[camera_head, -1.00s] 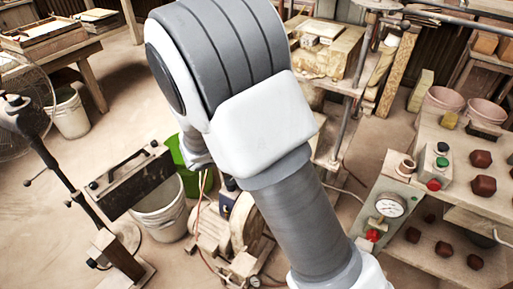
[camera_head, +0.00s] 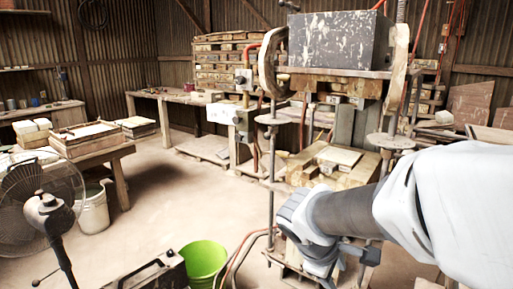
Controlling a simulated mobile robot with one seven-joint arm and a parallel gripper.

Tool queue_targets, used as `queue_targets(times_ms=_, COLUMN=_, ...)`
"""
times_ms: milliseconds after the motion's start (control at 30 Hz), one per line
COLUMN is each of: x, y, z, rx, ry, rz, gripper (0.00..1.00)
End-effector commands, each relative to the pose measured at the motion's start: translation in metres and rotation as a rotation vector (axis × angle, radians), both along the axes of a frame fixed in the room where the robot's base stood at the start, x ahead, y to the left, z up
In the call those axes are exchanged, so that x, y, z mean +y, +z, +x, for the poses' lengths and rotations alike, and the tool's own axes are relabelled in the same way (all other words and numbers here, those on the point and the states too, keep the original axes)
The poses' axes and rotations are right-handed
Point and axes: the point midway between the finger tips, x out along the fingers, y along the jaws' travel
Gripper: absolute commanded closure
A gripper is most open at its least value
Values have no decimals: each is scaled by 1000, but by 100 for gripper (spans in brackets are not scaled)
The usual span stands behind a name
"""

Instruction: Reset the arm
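My arm comes in from the right edge of the head view, with a white link and a dark grey sleeve. It reaches to the lower middle, where a grey and white wrist joint shows. My gripper (camera_head: 345,262) seems to be the dark, partly hidden part at the end of the wrist, in front of the lower frame of the press. Its fingers cannot be made out, so I cannot tell whether it is open or shut or holds anything. The tile press (camera_head: 338,45) stands behind, with a big speckled grey block on top.
A green bucket (camera_head: 204,262) stands on the floor left of my wrist. A fan (camera_head: 40,200) and a white bucket (camera_head: 93,211) are at the left. A table with wooden trays (camera_head: 90,140) stands behind them. Open floor (camera_head: 160,205) lies in the middle left.

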Motion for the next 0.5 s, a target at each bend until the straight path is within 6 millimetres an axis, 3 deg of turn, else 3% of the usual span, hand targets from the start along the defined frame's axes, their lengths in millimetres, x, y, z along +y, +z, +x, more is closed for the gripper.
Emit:
queue_targets(times_ms=33, x=-5, y=14, z=-13, rx=-34, ry=-75, rz=63, gripper=51)
queue_targets(times_ms=167, x=-9, y=37, z=-45, rx=-106, ry=-256, rz=224, gripper=51)
queue_targets(times_ms=500, x=6, y=83, z=-111, rx=-286, ry=-642, rz=613, gripper=51)
